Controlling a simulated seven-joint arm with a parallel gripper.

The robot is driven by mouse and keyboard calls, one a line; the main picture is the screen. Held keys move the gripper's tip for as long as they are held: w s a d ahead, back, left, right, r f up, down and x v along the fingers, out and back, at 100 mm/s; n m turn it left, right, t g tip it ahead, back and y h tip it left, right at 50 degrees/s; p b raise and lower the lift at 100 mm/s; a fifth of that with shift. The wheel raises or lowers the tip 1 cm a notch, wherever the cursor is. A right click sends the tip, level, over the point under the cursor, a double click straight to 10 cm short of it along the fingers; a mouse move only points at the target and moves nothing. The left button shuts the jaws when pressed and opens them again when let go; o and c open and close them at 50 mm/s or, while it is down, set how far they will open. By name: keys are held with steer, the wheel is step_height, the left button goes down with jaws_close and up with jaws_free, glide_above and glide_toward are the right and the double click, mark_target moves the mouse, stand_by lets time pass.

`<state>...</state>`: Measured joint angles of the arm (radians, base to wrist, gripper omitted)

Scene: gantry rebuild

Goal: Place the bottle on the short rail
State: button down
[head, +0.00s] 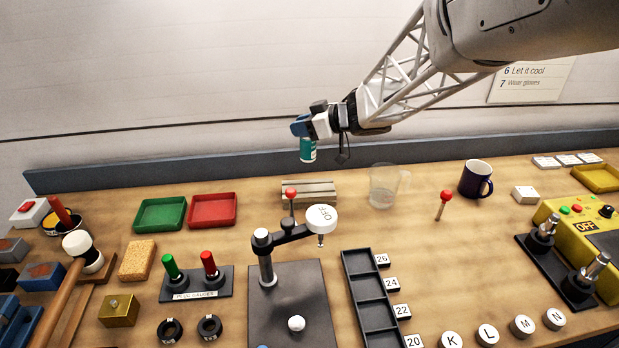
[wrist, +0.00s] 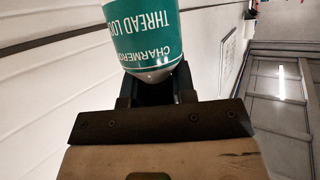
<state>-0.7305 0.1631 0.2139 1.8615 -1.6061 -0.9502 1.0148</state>
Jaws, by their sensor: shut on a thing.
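My gripper (head: 303,127) is shut on a teal bottle (head: 308,151) and holds it up in front of the wall, above the back of the table. In the wrist view the bottle (wrist: 145,30) has white lettering reading "THREAD LO..." and sits between the dark fingers (wrist: 157,90). Its far end is cut off by the frame edge there. A pale slatted block (head: 318,188) lies on the table below the bottle, partly behind a red-knobbed lever. I cannot tell for sure whether this block is the short rail.
A green tray (head: 160,214) and a red tray (head: 213,210) stand left of the block. A clear jug (head: 383,186) and a dark mug (head: 476,179) stand right. A dark ledge (head: 230,166) runs along the back.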

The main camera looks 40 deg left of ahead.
mark_target(303, 158)
steer(key=shift+f, duration=3)
steer(key=shift+f, duration=0.1)
steer(key=shift+f, duration=1.8)
steer(key=shift+f, duration=0.1)
steer(key=c, duration=0.9)
jaws_free()
steer(key=shift+c, duration=0.2)
steer(key=v, duration=1.2)
